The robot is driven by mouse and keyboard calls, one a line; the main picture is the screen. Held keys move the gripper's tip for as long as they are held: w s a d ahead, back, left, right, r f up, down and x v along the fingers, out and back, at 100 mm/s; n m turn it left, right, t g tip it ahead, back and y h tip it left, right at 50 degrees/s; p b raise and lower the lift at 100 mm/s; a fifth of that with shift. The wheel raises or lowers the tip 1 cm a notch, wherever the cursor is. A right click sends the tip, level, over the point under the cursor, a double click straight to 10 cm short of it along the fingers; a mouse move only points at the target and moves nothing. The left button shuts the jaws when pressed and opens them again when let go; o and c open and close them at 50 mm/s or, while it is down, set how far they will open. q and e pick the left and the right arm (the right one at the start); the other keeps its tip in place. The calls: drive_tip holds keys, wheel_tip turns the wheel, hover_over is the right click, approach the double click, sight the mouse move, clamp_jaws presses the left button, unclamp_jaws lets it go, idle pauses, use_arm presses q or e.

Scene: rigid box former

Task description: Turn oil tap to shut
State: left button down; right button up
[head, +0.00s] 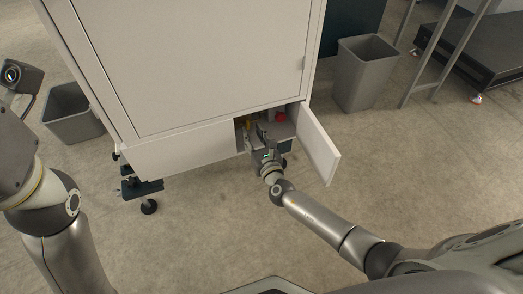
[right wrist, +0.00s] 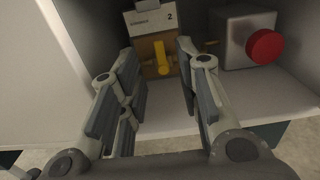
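The oil tap appears to be the yellow handle (right wrist: 162,58) in the right wrist view, standing roughly upright on a brown block under a white label with a "2". It shows small in the head view (head: 246,124) inside the low cabinet opening. My right gripper (right wrist: 158,52) is open, its two fingers on either side of the tap with gaps visible; I cannot tell whether the fingertips reach its depth. In the head view the right gripper (head: 263,138) is at the opening. Of my left arm, only links and a wrist camera show at the left; its fingers are out of view.
A grey box with a red knob (right wrist: 265,46) sits right of the tap. The small cabinet door (head: 319,146) stands open right of my right gripper. The white cabinet (head: 200,60) rises above the opening. Grey bins (head: 365,75) stand on both sides; the front floor is clear.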

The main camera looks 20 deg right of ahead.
drive_tip(key=s, duration=0.8)
drive_tip(key=shift+s+d, duration=0.15)
drive_tip(key=shift+s, duration=0.05)
